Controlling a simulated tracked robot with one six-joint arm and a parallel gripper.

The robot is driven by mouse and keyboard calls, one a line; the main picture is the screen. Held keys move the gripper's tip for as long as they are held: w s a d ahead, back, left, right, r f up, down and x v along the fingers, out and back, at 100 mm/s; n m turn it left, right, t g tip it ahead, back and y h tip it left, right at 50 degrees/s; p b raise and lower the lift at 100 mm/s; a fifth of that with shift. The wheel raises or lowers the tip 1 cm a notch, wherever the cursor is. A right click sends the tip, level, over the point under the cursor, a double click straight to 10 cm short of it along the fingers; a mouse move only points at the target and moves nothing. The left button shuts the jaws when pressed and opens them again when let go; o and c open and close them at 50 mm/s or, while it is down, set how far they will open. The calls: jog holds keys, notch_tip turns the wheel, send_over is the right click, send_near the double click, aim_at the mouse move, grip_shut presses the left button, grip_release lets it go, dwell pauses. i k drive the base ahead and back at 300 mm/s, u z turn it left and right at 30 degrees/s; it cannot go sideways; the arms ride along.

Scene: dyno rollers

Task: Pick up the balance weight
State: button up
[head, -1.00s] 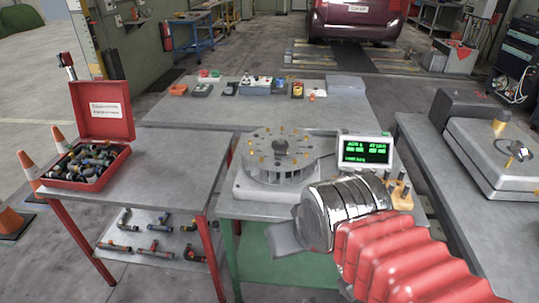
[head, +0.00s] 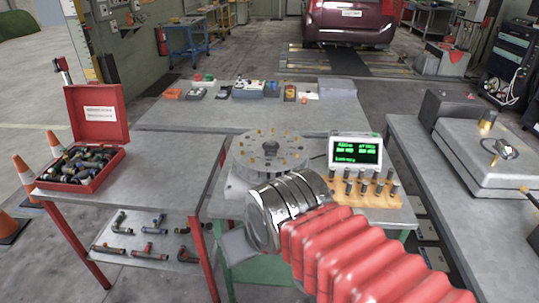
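A wooden rack (head: 383,194) on the middle bench holds several small grey upright cylinders (head: 362,175), which look like the balance weights. I cannot tell which one the task means. Left of the rack is a round metal rotor (head: 268,148) with small brass pegs around its top. My arm, with red bellows and a chrome wrist, reaches in from the lower right and covers the front of the rotor stand. Only a grey part of my gripper (head: 238,246) shows, past the wrist at the bench's front left. Its fingertips cannot be made out, and I see nothing held.
A display box (head: 355,150) with green text stands behind the rack. A red open case (head: 95,132) of fittings is on the left bench (head: 170,165). A grey machine (head: 490,150) stands on the right bench. The back table (head: 250,115) holds several small items along its far edge.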

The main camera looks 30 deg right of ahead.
aim_at(267, 153)
jog(key=i, duration=1)
